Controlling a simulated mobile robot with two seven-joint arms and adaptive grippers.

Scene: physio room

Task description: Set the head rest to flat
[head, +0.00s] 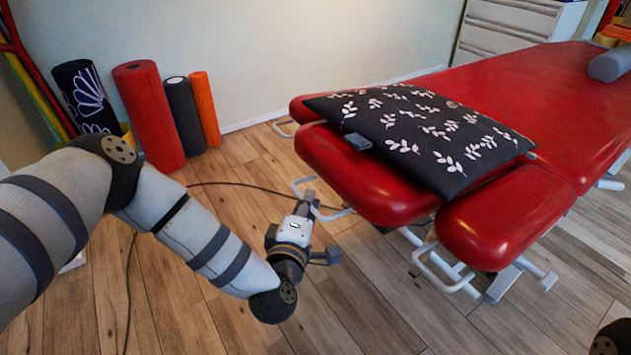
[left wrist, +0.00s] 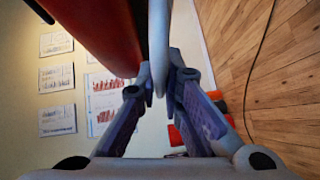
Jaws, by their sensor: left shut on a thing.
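The red padded head rest (head: 365,190) is at the near end of the red treatment table (head: 560,95). I cannot tell its exact angle from here; a dark cushion with white leaves (head: 430,135) covers part of it and its joint with the table. A white bar handle (head: 300,184) sticks out from under the head rest's left end. My left gripper (head: 311,203) is shut on this handle. In the left wrist view the fingers (left wrist: 160,85) close around the pale handle (left wrist: 159,35), beside the red pad (left wrist: 105,35). My right gripper is not in view.
Red side pads (head: 500,225) flank the head rest, with another white handle (head: 435,270) below. A small dark object (head: 357,141) lies at the cushion's edge. Several rolls, including a red one (head: 148,115), stand by the wall. A cable (head: 250,187) crosses the wooden floor.

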